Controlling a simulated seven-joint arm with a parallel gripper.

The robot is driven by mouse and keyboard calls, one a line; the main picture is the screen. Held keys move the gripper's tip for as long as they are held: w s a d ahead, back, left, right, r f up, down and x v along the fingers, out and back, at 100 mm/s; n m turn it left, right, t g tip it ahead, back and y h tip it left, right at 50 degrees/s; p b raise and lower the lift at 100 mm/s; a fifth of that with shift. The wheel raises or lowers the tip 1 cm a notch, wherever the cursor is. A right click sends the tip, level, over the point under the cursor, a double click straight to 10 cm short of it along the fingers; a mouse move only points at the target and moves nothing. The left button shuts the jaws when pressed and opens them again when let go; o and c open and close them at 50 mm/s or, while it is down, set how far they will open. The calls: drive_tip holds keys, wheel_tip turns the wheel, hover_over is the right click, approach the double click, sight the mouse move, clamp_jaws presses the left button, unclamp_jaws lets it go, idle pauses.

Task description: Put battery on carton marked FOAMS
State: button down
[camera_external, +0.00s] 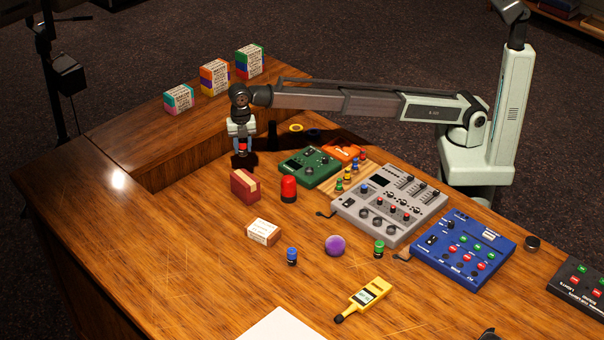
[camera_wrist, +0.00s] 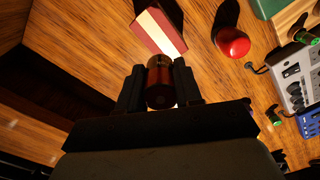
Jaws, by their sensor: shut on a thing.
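My gripper (camera_wrist: 159,88) is shut on a short red-brown cylinder, which looks like the battery (camera_wrist: 159,72), in the wrist view. In the external view my gripper (camera_external: 243,160) points down above the left part of the desk, behind a red box with a tan band. A little red of the held piece shows there; the rest is hidden by the fingers. Three labelled cartons stand on the raised back ledge: teal and pink (camera_external: 179,99), orange and purple (camera_external: 214,77), green and blue (camera_external: 249,61). A white-and-orange carton (camera_external: 263,232) lies on the desk. I cannot read which says FOAMS.
The red box (camera_external: 245,186) and a red cylinder (camera_external: 289,189) are close to my gripper. Green pedal (camera_external: 310,166), grey mixer (camera_external: 388,205) and blue device (camera_external: 463,248) fill the right. The left desk is clear.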

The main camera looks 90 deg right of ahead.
sight(245, 177)
drive_tip(key=shift+f, duration=4.95)
drive_tip(key=shift+f, duration=0.15)
drive_tip(key=c, duration=0.8)
unclamp_jaws()
drive_tip(key=shift+o, duration=0.2)
wheel_tip(245, 177, up, 12)
drive_tip(key=shift+r, duration=0.2)
